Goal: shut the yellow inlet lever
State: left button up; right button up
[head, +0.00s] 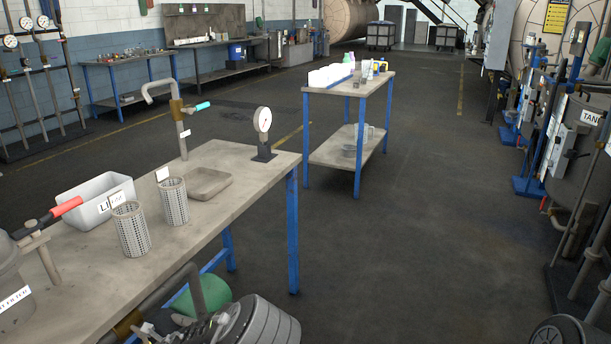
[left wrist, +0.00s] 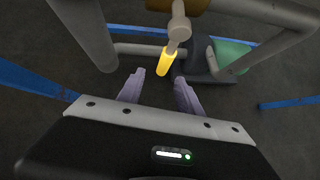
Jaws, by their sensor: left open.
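The yellow inlet lever (left wrist: 165,62) shows in the left wrist view as a short yellow grip on a grey stem (left wrist: 179,32). The stem comes off a brass valve body (left wrist: 176,4) at the top of the picture. My left gripper (left wrist: 160,78) is open, with its two pale fingers apart. The yellow grip lies just beyond the fingertips, in line with the gap between them; I cannot tell whether they touch. In the head view my left arm is at the bottom edge, and I cannot make out the yellow grip there. My right gripper is not in view.
Grey pipes (left wrist: 85,35) run close around the valve. A green object (left wrist: 232,56) lies beyond. The workbench (head: 95,275) stands beside my arm with a blue leg (head: 292,235), mesh baskets (head: 131,229), a white tray (head: 88,212) and a gauge (head: 263,120). Open floor lies right.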

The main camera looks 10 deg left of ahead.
pick_arm(q)
jog(key=s+d+f+n+g+h+p, duration=0.25)
jog(key=s+d+f+n, duration=0.25)
jog(key=s+d, duration=0.25)
jog(key=s+d+f+n+g+h+p, duration=0.1)
jog(key=s+d+f+n+h+p, duration=0.2)
jog(key=s+d+f+n, duration=0.4)
jog(key=s+d+r+n+h+p, duration=0.1)
jog(key=s+d+r+n+h, duration=0.1)
jog(key=d, duration=0.6)
jog(key=s+d+r+n+h+p, duration=0.2)
jog(key=s+d+r+n, duration=0.3)
jog(key=d, duration=0.3)
jog(key=s+d+r+n+h+p, duration=0.1)
jog(key=s+d+r+n+h, duration=0.1)
jog(key=d+n, duration=0.4)
notch_tip(320, 180, up, 2)
jog(key=shift+s+d+r+p, duration=0.2)
jog(key=shift+s+d+p, duration=0.15)
jog(key=shift+s+d, duration=0.7)
jog(key=shift+w+d+h, duration=0.2)
jog(key=shift+h, duration=0.05)
